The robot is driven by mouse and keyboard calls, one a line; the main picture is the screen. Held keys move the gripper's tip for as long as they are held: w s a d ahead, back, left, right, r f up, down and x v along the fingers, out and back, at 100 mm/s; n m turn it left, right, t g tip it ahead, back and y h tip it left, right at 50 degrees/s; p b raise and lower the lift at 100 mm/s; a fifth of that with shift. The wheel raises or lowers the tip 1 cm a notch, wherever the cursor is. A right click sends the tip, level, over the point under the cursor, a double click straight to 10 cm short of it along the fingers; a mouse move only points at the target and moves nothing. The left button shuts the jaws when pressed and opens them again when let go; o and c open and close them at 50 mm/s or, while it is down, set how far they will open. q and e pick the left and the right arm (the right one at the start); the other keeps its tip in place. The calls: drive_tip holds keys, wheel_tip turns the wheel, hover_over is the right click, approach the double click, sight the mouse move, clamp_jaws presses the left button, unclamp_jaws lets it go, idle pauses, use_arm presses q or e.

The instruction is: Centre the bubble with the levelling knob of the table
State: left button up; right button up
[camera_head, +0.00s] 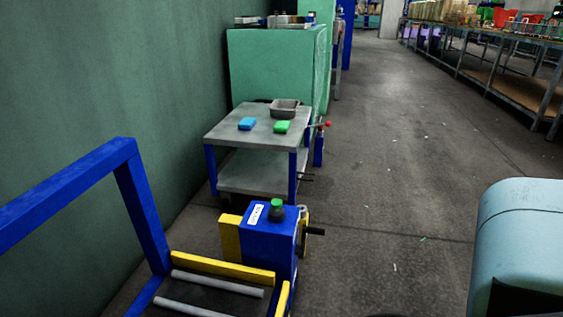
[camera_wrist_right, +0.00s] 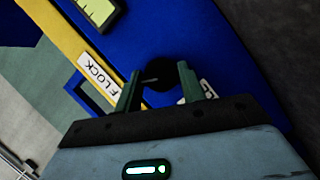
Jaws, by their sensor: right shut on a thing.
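In the right wrist view, my right gripper (camera_wrist_right: 157,92) is at a blue panel (camera_wrist_right: 205,45), its two green fingers on either side of a round black knob (camera_wrist_right: 160,78). It is shut on the knob, which is partly hidden by the fingers. A yellow-green level vial (camera_wrist_right: 97,12) in a dark frame is at the top edge, cut off by the picture; I cannot make out its bubble. A white label (camera_wrist_right: 99,82) reading "F LOCK" is left of the knob. My left gripper is not in view.
In the head view, a blue frame (camera_head: 145,205) with rollers and yellow rails stands at front left, beside a blue box (camera_head: 268,238) with a green-topped knob (camera_head: 276,205). A grey cart (camera_head: 225,135) stands behind. The floor (camera_head: 400,150) to the right is mostly clear.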

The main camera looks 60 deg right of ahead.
drive_tip(key=shift+p, duration=0.3)
drive_tip(key=shift+w+d+r+m+g+y+p, duration=0.1)
drive_tip(key=shift+m+g+y+p, duration=0.65)
drive_tip(key=shift+m, duration=0.85)
drive_tip(key=shift+s+d+m+g+y+p, duration=0.1)
drive_tip(key=shift+m+g+y+p, duration=0.4)
drive_tip(key=shift+m+y, duration=0.8)
drive_tip(key=shift+w+d+r+m+g+y+p, duration=0.1)
drive_tip(key=shift+m+g+y+p, duration=0.5)
drive_tip(key=shift+m, duration=1.3)
drive_tip(key=o, duration=1)
drive_tip(key=shift+p+v, duration=1.45)
drive_tip(key=shift+v, duration=2.45)
